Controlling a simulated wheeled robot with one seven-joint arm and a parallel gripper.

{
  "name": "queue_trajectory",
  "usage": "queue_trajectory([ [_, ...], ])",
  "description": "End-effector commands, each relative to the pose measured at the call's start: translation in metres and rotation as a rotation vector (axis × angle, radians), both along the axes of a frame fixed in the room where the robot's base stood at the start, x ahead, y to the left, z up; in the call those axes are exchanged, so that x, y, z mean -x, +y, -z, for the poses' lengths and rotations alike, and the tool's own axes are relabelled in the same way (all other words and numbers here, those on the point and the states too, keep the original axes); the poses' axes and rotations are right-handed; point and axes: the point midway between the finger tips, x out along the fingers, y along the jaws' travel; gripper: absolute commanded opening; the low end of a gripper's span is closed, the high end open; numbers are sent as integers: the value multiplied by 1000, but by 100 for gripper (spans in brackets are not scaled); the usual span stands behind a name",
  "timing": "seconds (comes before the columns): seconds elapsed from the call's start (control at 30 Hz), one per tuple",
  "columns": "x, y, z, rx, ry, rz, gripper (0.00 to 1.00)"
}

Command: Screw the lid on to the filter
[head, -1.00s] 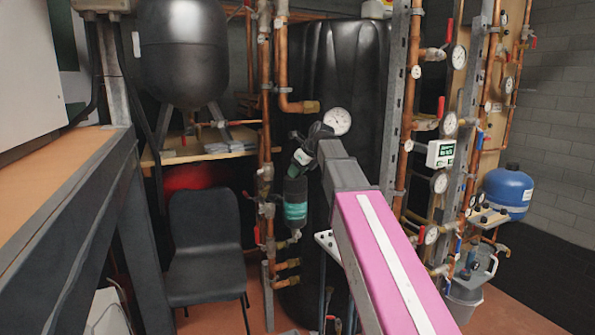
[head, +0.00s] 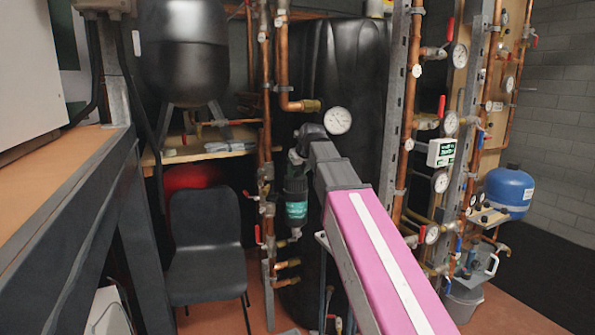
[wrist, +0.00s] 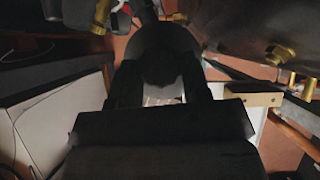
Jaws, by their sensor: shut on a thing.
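The filter (head: 296,205) is a dark upright cylinder with a green label, fixed to the copper pipework left of the black tank. My gripper (head: 297,160) is at the top of the filter, its fingers small and dark there. In the wrist view my gripper (wrist: 161,82) has its two dark fingers on either side of a dark round thing, which looks like the lid (wrist: 160,66). It is shut on it. The view is too dark to tell whether the lid touches the filter's rim or sits level on it.
Copper pipes (head: 265,120) run up just left of the filter. A round gauge (head: 338,121) and the black tank (head: 345,70) stand close behind and right of my gripper. A dark chair (head: 205,240) stands at lower left, and a workbench (head: 60,190) lines the left edge.

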Motion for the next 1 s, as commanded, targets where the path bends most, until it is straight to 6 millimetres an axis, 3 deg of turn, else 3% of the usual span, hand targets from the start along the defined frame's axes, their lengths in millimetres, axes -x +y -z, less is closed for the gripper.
queue_trajectory([
  [0.2, 0, 3, -1, -4, -4, 153, 15],
  [0.47, 0, 3, -1, -4, -4, 169, 15],
  [0.5, -1, 3, -1, -4, -4, 169, 53],
  [0.57, -1, 2, -1, -4, -4, 169, 73],
  [1.0, 5, 0, -8, -2, -2, 168, 73],
])
